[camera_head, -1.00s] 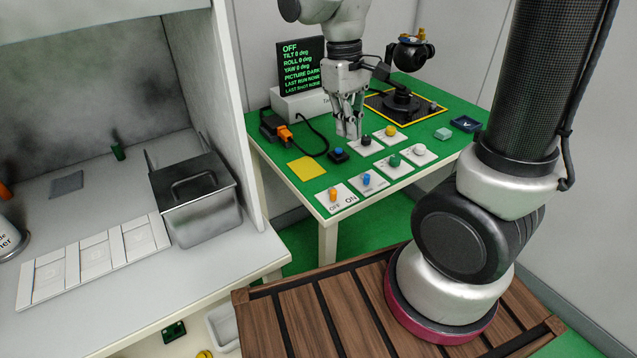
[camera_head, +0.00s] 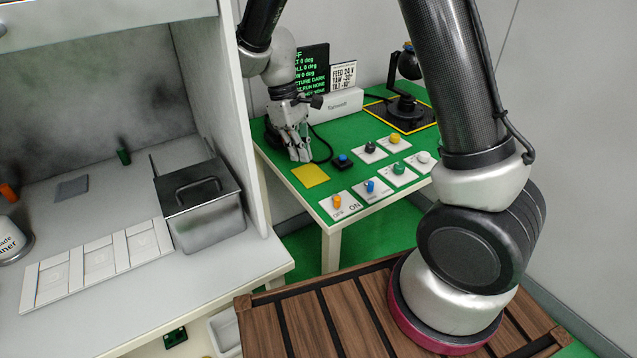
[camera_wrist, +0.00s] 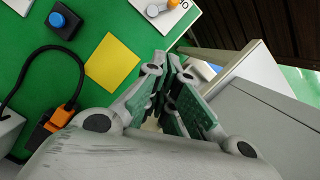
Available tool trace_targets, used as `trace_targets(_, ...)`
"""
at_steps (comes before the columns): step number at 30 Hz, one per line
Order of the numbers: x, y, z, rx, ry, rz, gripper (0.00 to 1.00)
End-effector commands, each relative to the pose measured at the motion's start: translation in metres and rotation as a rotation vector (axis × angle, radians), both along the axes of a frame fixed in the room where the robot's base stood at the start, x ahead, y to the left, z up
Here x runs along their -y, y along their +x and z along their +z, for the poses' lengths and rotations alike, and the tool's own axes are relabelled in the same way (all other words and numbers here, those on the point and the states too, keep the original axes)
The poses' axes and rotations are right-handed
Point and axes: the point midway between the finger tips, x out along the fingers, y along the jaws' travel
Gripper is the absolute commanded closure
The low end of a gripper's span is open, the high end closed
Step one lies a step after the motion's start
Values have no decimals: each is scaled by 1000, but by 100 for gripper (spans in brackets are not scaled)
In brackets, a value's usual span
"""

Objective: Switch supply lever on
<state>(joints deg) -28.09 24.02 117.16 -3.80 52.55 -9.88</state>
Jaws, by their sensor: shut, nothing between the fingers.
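A white plate (camera_head: 350,210) with an orange knob (camera_head: 337,201) and OFF and ON lettering lies at the green table's near left corner. I cannot tell which side the knob points to. Part of the plate and its orange knob (camera_wrist: 152,10) show at the top edge of the wrist view. My gripper (camera_head: 302,157) is shut and empty, pointing down above the table's left side, behind the yellow square (camera_head: 311,175). It is apart from the orange knob, to its back left. The fingers (camera_wrist: 172,62) show beside the yellow square in the wrist view.
More knobs stand right of the orange one: blue (camera_head: 370,187), green (camera_head: 398,169) and others. A black box with a blue button (camera_head: 343,160) sits nearby. A black cable (camera_wrist: 30,68) with an orange plug (camera_wrist: 68,112) lies left. The cabinet wall (camera_head: 240,130) stands close left.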

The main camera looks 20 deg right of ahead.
Motion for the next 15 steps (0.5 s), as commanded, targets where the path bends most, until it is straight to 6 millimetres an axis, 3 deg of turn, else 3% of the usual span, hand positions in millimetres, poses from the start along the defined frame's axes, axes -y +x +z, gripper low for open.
trace_targets(5,4,-5,-19,-4,-3,0,100)
trace_targets(15,15,-18,-88,-4,-3,-1,100)
